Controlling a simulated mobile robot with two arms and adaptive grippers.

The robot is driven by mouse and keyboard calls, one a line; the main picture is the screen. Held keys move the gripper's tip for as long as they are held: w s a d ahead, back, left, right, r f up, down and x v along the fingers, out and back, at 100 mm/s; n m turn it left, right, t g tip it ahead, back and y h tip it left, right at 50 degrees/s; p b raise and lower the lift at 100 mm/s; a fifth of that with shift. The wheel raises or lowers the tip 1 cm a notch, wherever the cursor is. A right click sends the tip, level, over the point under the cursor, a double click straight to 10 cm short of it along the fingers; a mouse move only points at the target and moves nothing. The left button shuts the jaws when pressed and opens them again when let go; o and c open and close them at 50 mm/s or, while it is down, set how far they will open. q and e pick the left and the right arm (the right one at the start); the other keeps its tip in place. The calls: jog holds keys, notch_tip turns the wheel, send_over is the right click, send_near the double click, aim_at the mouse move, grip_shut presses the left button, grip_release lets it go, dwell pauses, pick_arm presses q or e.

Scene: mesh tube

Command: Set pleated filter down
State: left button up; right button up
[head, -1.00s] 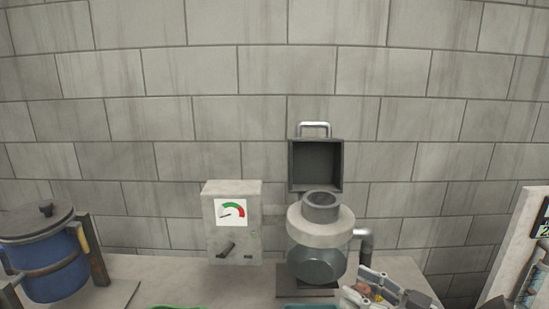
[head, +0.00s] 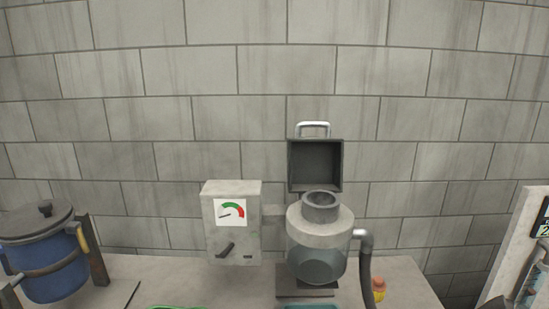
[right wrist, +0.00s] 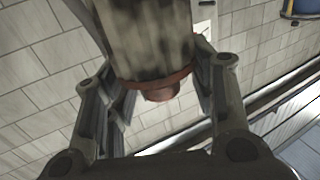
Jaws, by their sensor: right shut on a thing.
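The pleated filter (right wrist: 150,35) shows in the right wrist view as a dirty, greyish pleated cylinder with a reddish-brown end cap and a small stub. My right gripper (right wrist: 156,62) is shut on it, one finger on each side. The filter's far end is cut off by the top edge. Neither the filter nor my right gripper is in the head view. My left gripper is in neither view.
A filter housing (head: 317,262) with an open square lid (head: 316,165) and a side hose stands on the bench (head: 400,275). A gauge box (head: 232,240) stands left of it, a blue pot (head: 50,265) far left. A small orange-yellow object (head: 379,288) sits right of the hose.

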jog(key=shift+s+d+f+m+h, duration=0.1)
jog(key=shift+s+d+m+h, duration=0.1)
jog(key=shift+s, duration=0.3)
jog(key=shift+s+d+f+m+h, duration=0.1)
jog(key=shift+s+m+h, duration=0.1)
jog(key=shift+s, duration=0.3)
jog(key=shift+s+d+r+m+t+h, duration=0.1)
jog(key=shift+s+r+m+t+h, duration=0.15)
jog(key=shift+h, duration=0.25)
jog(key=shift+w+a+r+m+t+h, duration=0.15)
jog(key=shift+w+r+m+h, duration=0.1)
jog(key=shift+m+h, duration=0.45)
jog(key=shift+w+a+r+m+t+h, duration=0.15)
jog(key=shift+m+h, duration=0.25)
jog(key=shift+h, duration=0.65)
jog(key=shift+w+r+m+t+h, duration=0.15)
jog(key=shift+w+m+h, duration=0.15)
jog(key=shift+m+h, duration=0.4)
notch_tip(320, 180, down, 2)
jog(key=shift+a+f+b, duration=0.1)
jog(key=shift+b, duration=1.05)
jog(key=shift+f, duration=0.25)
jog(key=shift+d, duration=0.2)
jog(key=shift+a+r, duration=0.1)
jog(key=shift+a, duration=0.05)
